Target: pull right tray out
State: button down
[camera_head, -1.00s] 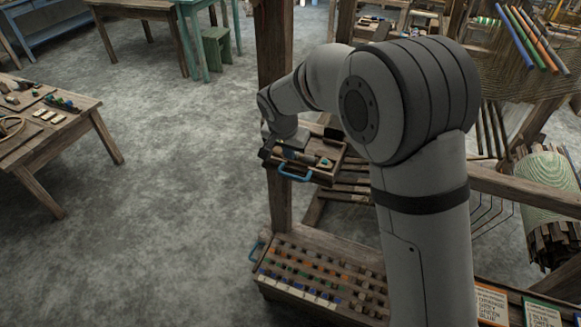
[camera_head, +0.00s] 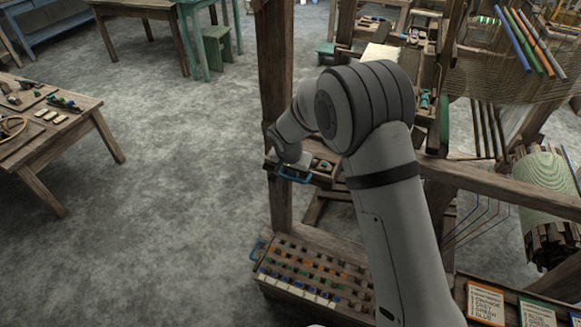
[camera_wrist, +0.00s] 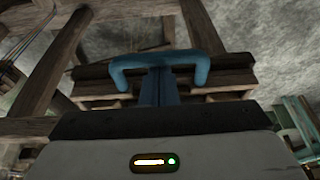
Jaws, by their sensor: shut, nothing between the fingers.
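A wooden tray (camera_head: 322,176) with small items in it and a blue handle (camera_head: 293,176) on its front sits beside the upright post, partly hidden by my arm. In the wrist view the blue handle (camera_wrist: 165,61) spans the picture in front of the wooden tray front (camera_wrist: 100,90). My gripper (camera_wrist: 160,72) is shut, with its blue fingers close together and their tips at the middle of the handle bar. I cannot tell whether they touch it. The fingers do not grip the handle. In the head view my gripper's fingers are too small to make out.
An upright wooden post (camera_head: 276,90) stands right by the tray. A low box with rows of pegs (camera_head: 310,275) lies below on the floor. A work table (camera_head: 60,130) stands at left. The grey floor (camera_head: 170,170) between is clear.

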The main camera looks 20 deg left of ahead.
jog(key=shift+s+a+f+b, duration=0.1)
jog(key=shift+s+f+b, duration=0.1)
jog(key=shift+s+b, duration=0.4)
jog(key=s+b, duration=0.5)
jog(key=s, duration=0.1)
jog(key=shift+s+a+r+b, duration=0.15)
jog(key=shift+s+a+b, duration=0.05)
jog(key=shift+s+b, duration=0.2)
jog(key=p+v, duration=0.3)
jog(key=v, duration=0.7)
